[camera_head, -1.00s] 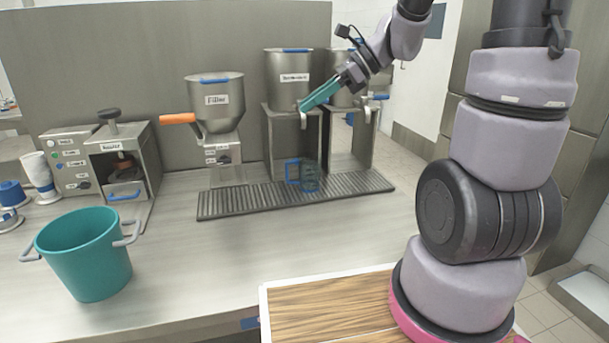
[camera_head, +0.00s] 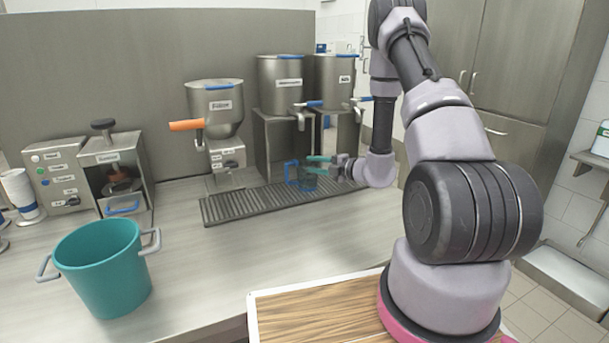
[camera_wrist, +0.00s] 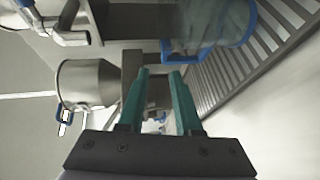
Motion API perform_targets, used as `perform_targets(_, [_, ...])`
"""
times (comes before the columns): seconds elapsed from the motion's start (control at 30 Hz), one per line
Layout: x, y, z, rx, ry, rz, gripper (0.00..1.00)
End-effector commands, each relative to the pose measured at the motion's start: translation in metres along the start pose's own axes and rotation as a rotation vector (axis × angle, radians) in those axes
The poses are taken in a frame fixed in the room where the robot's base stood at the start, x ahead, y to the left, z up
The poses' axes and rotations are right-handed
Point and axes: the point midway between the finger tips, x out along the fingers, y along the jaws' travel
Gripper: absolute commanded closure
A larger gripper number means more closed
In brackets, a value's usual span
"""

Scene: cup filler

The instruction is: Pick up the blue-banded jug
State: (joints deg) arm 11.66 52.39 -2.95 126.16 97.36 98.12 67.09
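The clear jug (camera_head: 306,181) with blue bands and a blue handle (camera_head: 290,173) stands on the drip grate, under the tap of a steel tank. It also shows in the wrist view as a see-through body with a blue band (camera_wrist: 237,36), at the top right. My gripper (camera_head: 317,163) has teal fingers and is at the jug's right side, close to its upper part. In the wrist view the two fingers (camera_wrist: 158,75) are apart with no jug between them. The jug lies beyond the tips there; contact cannot be told.
The drip grate (camera_head: 225,208) runs along the counter. Steel tanks (camera_head: 281,88) with taps stand over it. The filler machine (camera_head: 214,115) with an orange handle is left of them. A teal pot (camera_head: 103,275) stands front left. The middle of the counter is clear.

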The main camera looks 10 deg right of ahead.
Motion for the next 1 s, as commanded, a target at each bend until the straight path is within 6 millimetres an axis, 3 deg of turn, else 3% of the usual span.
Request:
perform_targets(0.13, [0.005,-0.011,0.007,0.041,-0.029,-0.001,0.67])
perform_targets(0.4, [0.046,-0.010,0.008,0.039,-0.028,0.000,0.67])
perform_targets(1.0, [0.107,-0.008,0.008,0.038,-0.029,-0.001,0.67])
